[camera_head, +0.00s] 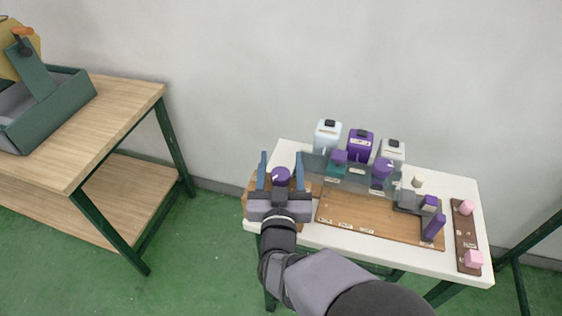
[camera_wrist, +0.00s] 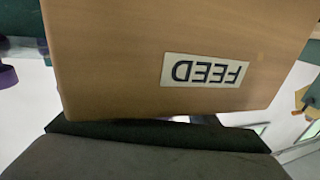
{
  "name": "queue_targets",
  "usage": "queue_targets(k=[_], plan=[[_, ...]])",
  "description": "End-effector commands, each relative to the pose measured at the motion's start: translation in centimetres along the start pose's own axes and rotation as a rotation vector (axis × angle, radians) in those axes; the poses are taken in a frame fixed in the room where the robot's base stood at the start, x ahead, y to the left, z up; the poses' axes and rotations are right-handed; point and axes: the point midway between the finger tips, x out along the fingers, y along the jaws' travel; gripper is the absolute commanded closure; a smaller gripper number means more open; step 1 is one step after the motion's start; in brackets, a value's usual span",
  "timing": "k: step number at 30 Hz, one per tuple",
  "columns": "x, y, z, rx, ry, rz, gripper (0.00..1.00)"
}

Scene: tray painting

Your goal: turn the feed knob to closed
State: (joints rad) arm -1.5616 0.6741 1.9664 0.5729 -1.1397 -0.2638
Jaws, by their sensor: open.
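A round purple knob (camera_head: 281,175) with a light pointer mark stands at the left end of the white table. My gripper (camera_head: 282,155) is open, with one blue finger on each side of the knob. From this angle I cannot tell whether the fingers touch it. In the wrist view a wooden board (camera_wrist: 110,60) fills the middle, and its white label (camera_wrist: 205,71) reads FEED upside down. The knob cannot be made out in the wrist view. Which setting the pointer marks is too small to read.
Pale and purple containers (camera_head: 360,146) stand along the back of the white table (camera_head: 470,190). A wooden tray (camera_head: 375,222) lies in the middle, and a dark strip with pink blocks (camera_head: 474,258) at the right. A wooden bench (camera_head: 115,105) stands at the left.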

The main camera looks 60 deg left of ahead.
Motion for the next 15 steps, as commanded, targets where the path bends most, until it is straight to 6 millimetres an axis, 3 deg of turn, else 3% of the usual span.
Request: queue_targets(k=[1, 6, 15], plan=[[-0.01, 0.00, 0.01, 0.000, 0.000, 0.000, 0.47], [-0.02, 0.00, 0.01, 0.000, 0.000, 0.000, 0.87], [-0.03, -0.02, 0.10, 0.001, 0.000, -0.015, 0.88]])
